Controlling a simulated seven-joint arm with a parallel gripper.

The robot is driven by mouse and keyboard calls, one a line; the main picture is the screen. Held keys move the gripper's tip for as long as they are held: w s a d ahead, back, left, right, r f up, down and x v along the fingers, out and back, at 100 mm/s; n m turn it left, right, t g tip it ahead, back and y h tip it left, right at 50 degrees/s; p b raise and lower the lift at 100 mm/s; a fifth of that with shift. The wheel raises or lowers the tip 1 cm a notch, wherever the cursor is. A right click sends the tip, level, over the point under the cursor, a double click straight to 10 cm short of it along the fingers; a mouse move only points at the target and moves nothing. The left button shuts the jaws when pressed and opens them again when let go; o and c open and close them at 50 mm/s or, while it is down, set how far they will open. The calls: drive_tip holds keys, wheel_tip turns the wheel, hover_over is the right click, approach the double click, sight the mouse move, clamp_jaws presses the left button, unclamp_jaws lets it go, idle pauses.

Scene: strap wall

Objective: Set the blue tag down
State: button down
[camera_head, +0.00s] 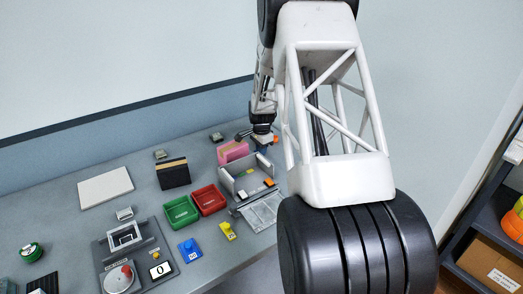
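A blue tag (190,250) with a pale patch lies flat on the grey table, right of the dark station with the dial and left of a yellow tag (227,231). My gripper (262,147) is far back on the table, above the back edge of a grey open tray (240,186), well apart from this blue tag. A small dark blue patch shows just under my gripper, and I cannot tell whether it is something held or part of the gripper. The fingers are too small and partly hidden to read.
Green (181,211) and red (208,199) bins stand mid-table. A pink block (233,151) and a dark box (173,174) stand behind them. A clear flat panel (264,211) lies before the grey tray. My arm hides the table's right side. The front left has some bare table.

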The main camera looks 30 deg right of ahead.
drive_tip(key=c, duration=1.4)
unclamp_jaws()
drive_tip(key=shift+o, duration=0.2)
drive_tip(key=shift+r, duration=0.1)
wheel_tip(320, 180, up, 12)
drive_tip(key=shift+r, duration=0.1)
